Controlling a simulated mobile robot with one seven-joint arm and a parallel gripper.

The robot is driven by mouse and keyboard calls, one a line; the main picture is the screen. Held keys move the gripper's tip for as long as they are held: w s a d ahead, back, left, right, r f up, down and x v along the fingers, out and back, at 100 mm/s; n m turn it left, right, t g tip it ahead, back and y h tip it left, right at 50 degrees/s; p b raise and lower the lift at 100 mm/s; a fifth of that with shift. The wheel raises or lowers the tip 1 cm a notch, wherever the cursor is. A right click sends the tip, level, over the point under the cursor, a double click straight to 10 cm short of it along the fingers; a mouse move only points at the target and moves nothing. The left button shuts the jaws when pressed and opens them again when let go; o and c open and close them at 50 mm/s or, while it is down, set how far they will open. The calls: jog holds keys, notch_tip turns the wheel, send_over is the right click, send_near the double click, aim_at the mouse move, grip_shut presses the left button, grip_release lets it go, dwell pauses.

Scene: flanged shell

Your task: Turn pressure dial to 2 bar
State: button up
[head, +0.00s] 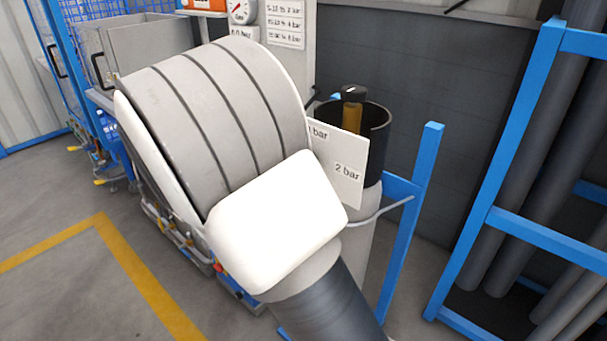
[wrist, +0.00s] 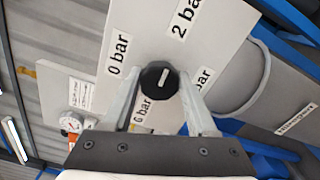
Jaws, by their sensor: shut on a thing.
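The pressure dial's knob (wrist: 157,79) is round and black with a short white mark. In the wrist view it sits between the two fingers of my gripper (wrist: 160,87), which is shut on it. The white mark tilts up to the right, roughly towards the "2 bar" label; its exact setting is hard to tell. The white dial plate (wrist: 222,38) shows "0 bar" at upper left, "6 bar" below and a partly hidden label at right. In the head view the plate (head: 352,190) shows partly, with "2 bar" readable. My arm hides the knob and fingers there.
A gas bottle (head: 357,228) with a dark open collar and brass valve stands behind the plate. A blue frame (head: 412,215) is beside it. A white panel with a round gauge (head: 242,11) is at the back. Blue racks with grey pipes (head: 503,210) stand at right. Floor is open at left.

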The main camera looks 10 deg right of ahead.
dwell(0.4)
jog(key=o, duration=1.4)
jog(key=shift+c, duration=0.2)
jog(key=p+v, duration=0.1)
jog(key=v, duration=1.6)
jog(key=shift+s+a+p, duration=0.15)
jog(key=shift+a+p, duration=0.05)
jog(key=shift+p, duration=0.2)
